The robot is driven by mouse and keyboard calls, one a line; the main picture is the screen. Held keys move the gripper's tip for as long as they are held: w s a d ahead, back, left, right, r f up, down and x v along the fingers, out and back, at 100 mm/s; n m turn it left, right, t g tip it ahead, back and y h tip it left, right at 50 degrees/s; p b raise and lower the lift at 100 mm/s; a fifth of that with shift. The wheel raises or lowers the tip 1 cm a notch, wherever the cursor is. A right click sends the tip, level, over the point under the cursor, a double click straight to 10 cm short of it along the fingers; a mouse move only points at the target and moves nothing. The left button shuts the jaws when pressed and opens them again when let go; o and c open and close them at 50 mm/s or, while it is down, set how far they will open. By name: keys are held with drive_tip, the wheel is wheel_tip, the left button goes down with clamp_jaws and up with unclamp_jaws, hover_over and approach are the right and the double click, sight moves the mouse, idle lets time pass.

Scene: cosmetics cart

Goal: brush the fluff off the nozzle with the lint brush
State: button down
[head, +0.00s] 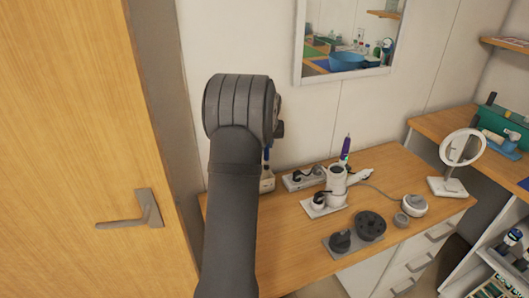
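A white device (337,184) stands on a small pale plate on the wooden table, and a white tapered part (358,177) points right from it. That part may be the nozzle; any fluff on it is too small to make out. A slim purple item (345,150) stands upright at the device. I cannot tell which of these is the lint brush. My gripper does not show; my arm rises in front of the table, its rounded dark joint uppermost.
Dark round parts (370,225) sit on a grey plate (343,252) in front. A white round unit (414,205), a grey cup (401,220) and a mirror (457,150) stand to the right. A wooden door (80,90) fills the left.

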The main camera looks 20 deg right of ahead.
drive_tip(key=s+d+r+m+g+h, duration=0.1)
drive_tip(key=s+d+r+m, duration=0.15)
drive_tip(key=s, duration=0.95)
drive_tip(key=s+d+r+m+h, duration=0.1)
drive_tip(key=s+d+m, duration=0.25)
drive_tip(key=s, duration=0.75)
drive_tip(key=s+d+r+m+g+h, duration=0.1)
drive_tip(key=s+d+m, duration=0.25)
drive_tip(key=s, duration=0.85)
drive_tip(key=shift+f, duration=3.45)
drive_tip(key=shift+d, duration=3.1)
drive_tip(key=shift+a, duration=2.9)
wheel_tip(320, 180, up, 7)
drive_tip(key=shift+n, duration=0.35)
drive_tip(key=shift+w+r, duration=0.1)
